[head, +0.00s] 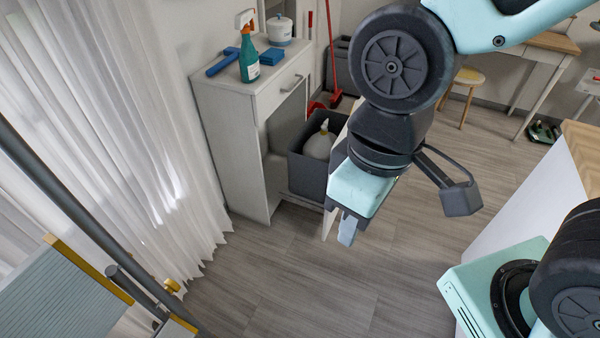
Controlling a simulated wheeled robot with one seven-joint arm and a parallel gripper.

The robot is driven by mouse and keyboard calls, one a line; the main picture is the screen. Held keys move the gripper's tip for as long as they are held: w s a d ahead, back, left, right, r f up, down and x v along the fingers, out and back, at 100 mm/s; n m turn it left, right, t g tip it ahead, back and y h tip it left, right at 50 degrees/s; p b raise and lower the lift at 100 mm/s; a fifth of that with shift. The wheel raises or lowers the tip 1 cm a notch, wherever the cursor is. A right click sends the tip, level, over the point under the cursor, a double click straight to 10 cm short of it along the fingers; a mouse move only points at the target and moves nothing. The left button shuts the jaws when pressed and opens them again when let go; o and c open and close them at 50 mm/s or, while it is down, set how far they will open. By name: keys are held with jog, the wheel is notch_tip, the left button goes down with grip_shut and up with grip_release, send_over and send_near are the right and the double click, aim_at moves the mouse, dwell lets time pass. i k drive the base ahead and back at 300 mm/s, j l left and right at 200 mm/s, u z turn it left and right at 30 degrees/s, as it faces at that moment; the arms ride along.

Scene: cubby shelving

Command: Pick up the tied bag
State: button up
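The tied bag (319,144) is a pale, rounded bag with a narrow tied top. It sits inside a dark grey bin (303,175) beside the white cabinet, and the bin's walls hide its lower part. My gripper (340,230) points down in front of the bin, to the right of the bag and nearer to me. It appears apart from the bag. Its light-blue body partly covers the bin's right side. The fingers are small and seen at an angle, so their opening is unclear.
The white cabinet (228,130) carries a spray bottle (249,60), a blue sponge (271,57), a blue-handled tool (222,63) and a white tub (279,29). A red broom (332,60) stands behind. A curtain (120,130) hangs left. A white counter (530,190) stands right. Middle floor is clear.

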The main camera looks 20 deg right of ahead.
aim_at(319, 146)
jog(key=i+z, duration=0.35)
jog(key=i, duration=0.8)
jog(key=i+j+u, duration=0.15)
jog(key=i+j, duration=0.15)
